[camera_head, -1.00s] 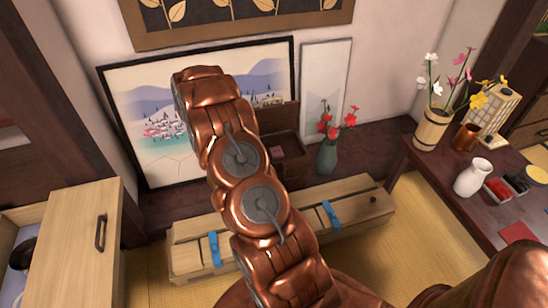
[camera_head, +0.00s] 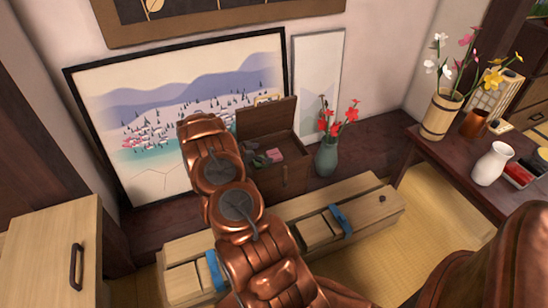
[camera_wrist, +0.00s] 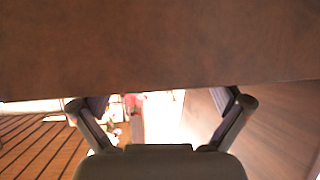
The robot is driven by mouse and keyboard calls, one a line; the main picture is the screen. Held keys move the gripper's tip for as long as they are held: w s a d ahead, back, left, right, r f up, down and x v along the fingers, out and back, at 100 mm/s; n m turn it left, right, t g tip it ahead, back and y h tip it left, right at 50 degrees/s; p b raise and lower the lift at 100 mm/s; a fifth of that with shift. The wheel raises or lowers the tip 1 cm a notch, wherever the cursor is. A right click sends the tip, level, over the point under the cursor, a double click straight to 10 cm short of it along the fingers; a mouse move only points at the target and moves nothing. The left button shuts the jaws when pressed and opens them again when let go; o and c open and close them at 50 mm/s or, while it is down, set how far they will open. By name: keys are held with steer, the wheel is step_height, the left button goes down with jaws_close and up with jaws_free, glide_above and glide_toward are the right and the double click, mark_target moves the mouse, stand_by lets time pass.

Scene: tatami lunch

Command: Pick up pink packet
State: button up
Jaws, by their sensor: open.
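A small pink packet (camera_head: 275,154) lies in an open dark wooden box (camera_head: 289,180) with its lid raised, in the head view. Grey-green shapes beside it in the box are too small to identify. My copper arm stands in front and left of the box and hides part of it; my gripper cannot be made out there. In the wrist view my gripper (camera_wrist: 160,104) has its two fingers spread wide, with nothing held between them. A brown surface fills the top of that view, close to the fingers. The packet cannot be made out there.
A green vase with red flowers (camera_head: 326,158) stands just right of the box. A framed landscape picture (camera_head: 130,95) leans on the wall behind. A long wooden chest (camera_head: 375,205) lies in front. A table with a white jug (camera_head: 492,164) is at right.

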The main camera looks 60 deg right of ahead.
mark_target(274, 154)
steer(key=b+x, duration=0.1)
steer(key=x, duration=0.3)
steer(key=shift+s+f, duration=0.25)
steer(key=shift+s+d+f+b, duration=0.1)
steer(key=shift+d+f+b, duration=0.1)
steer(key=shift+d+b, duration=0.15)
steer(key=c, duration=1)
